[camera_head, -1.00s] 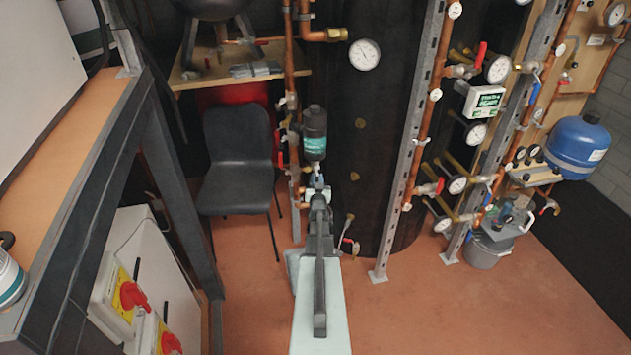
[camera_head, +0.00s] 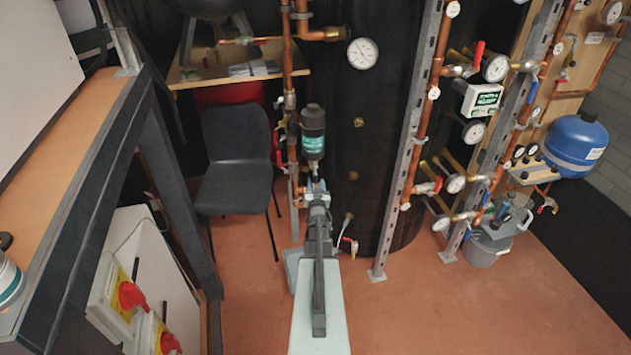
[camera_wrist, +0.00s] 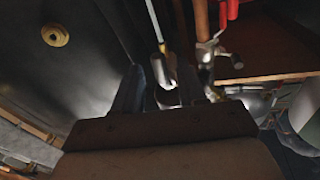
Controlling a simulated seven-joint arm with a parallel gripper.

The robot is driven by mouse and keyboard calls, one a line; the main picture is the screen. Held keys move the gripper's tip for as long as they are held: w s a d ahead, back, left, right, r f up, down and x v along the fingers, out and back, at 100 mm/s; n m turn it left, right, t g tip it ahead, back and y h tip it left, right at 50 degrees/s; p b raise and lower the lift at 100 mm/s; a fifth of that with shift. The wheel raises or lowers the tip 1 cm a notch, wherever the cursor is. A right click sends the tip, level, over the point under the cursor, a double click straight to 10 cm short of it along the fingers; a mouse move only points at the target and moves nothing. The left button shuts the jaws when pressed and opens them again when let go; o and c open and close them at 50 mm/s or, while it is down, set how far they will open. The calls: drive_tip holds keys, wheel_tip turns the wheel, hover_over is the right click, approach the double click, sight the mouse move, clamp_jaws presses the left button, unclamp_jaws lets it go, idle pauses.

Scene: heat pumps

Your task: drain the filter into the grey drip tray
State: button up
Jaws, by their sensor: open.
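The filter (camera_head: 313,135), a dark canister with a teal label, stands upright on the copper pipework left of the black tank. My gripper (camera_head: 318,186) is open just below it, at the small valve fittings under the canister. In the wrist view the two fingers (camera_wrist: 160,92) point at a metal fitting with a yellow part (camera_wrist: 164,68) that shows between them. I cannot tell whether they touch it. A grey, flat-sided object, apparently the drip tray (camera_head: 291,262), is low near the floor behind my arm, which hides much of it.
A black chair (camera_head: 237,165) stands close on the left. The black tank (camera_head: 375,130) is right behind the filter, with a red-handled valve (camera_head: 349,245) low on its front. A grey bucket (camera_head: 487,250) stands far right under pipes. The floor at front right is clear.

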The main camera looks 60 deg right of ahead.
drive_tip(key=v, duration=1)
drive_tip(key=shift+s+a, duration=0.2)
drive_tip(key=shift+a, duration=0.05)
drive_tip(key=s+a+f+g+y, duration=0.45)
drive_tip(key=a+f+y, duration=0.2)
drive_tip(key=f, duration=0.35)
drive_tip(key=s+a+f+g+y, duration=0.45)
drive_tip(key=a+f+y, duration=0.2)
drive_tip(key=f, duration=0.35)
drive_tip(key=s+a+f+n+g+y, duration=0.1)
drive_tip(key=a+n, duration=0.3)
drive_tip(key=a, duration=1.2)
drive_tip(key=s+a+f+n+g, duration=0.2)
drive_tip(key=s+a+n+g, duration=0.1)
drive_tip(key=a, duration=1.3)
drive_tip(key=s+a+f+n+g+y, duration=0.1)
drive_tip(key=s+a+n+g, duration=0.2)
drive_tip(key=a, duration=1.3)
drive_tip(key=shift+f+n+g+y, duration=0.3)
drive_tip(key=shift+n+g, duration=0.2)
drive_tip(key=shift+n, duration=0.9)
